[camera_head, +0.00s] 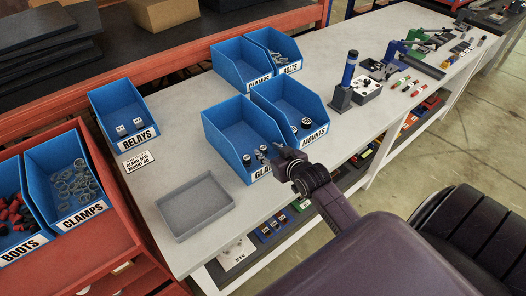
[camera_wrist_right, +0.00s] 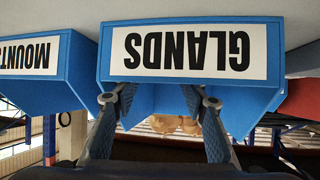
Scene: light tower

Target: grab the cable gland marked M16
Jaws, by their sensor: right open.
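The blue bin labelled GLANDS (camera_head: 232,130) stands on the grey table, with its label partly hidden by my right gripper. Several small glands (camera_head: 247,158) lie inside near its front; no M16 marking is readable on them. My right gripper (camera_head: 284,158) is at the bin's front right, over the label side. In the right wrist view the same gripper (camera_wrist_right: 160,100) is open, its two fingers apart with nothing between them. The GLANDS label (camera_wrist_right: 190,52) shows upside down just beyond the fingers. My left gripper is not in view.
The MOUNTS bin (camera_head: 285,95) stands right beside the GLANDS bin. An empty grey tray (camera_head: 168,207) lies at the table's front left. A blue-topped device (camera_head: 349,72) stands to the right.

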